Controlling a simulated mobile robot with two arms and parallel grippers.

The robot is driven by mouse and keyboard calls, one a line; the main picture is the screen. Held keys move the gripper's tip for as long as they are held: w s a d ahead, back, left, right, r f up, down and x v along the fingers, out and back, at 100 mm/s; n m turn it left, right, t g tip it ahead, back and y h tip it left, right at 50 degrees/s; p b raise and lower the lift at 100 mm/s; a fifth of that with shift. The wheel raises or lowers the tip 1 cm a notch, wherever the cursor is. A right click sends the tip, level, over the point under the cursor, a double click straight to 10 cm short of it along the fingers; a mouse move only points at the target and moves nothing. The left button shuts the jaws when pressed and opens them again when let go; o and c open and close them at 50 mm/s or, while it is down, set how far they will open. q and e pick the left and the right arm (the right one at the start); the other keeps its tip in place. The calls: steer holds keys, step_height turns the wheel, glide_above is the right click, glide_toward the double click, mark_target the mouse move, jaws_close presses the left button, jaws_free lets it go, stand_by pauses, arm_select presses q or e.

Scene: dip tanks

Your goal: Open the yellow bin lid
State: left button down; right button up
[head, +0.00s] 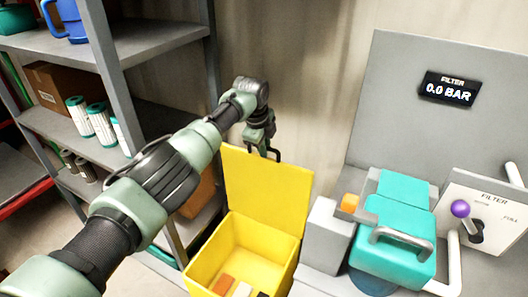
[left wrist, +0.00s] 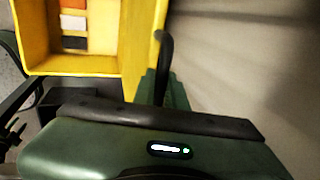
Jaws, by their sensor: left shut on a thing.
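The yellow bin (head: 218,262) stands low in the middle of the head view with its top open. Its yellow lid (head: 266,190) stands raised at the back of the bin, close to upright. My left gripper (head: 267,153) is at the lid's top edge and is shut on it; the fingertips are small and partly hidden. In the left wrist view the bin (left wrist: 85,65) shows from above, and a dark finger (left wrist: 165,60) lies by the yellow lid edge. Orange, white and dark blocks lie inside the bin. My right gripper is not in view.
A grey shelf unit (head: 150,38) with bottles and a box stands at the left. At the right are a teal filter unit (head: 395,255) with a grey handle, a purple-knobbed lever (head: 461,209) and a display (head: 447,89) reading 0.0 BAR. A wall is behind the lid.

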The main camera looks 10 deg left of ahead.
arm_select(q)
steer(key=shift+a, duration=0.1)
steer(key=c, duration=1.5)
jaws_free()
steer(key=shift+o, duration=0.2)
steer(key=v, duration=0.7)
steer(key=shift+r, duration=0.4)
steer(key=shift+s+a, duration=0.1)
steer(key=shift+s, duration=0.05)
